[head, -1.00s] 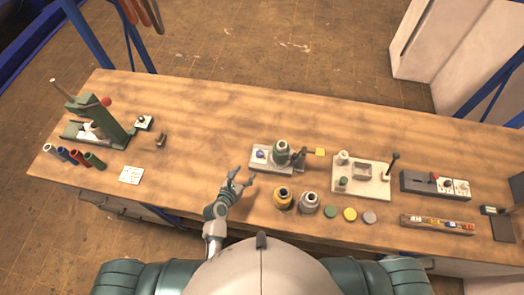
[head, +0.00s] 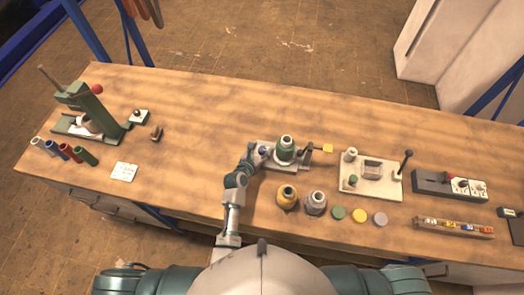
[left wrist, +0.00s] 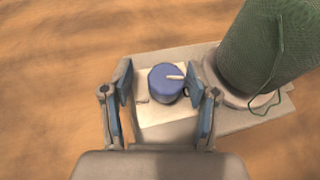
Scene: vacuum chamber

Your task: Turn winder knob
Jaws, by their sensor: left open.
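The winder is a grey base plate (left wrist: 215,125) with a blue knob (left wrist: 165,84) on a pale panel and a green spool (head: 285,149) beside it. The knob has a white pointer mark on top. My left gripper (head: 256,152) is at the winder's left end. In the left wrist view, my left gripper (left wrist: 162,98) is open, with one finger on each side of the knob and gaps visible. The right finger is close to the spool's pale bottom flange. In the head view the gripper partly covers the knob. My right gripper is not in view.
A yellow-brown spool (head: 287,197) and a grey spool (head: 315,203) stand in front of the winder. A white fixture plate (head: 356,186) lies to the right. A green press (head: 95,115) stands at the far left. The table between the press and the winder is mostly clear.

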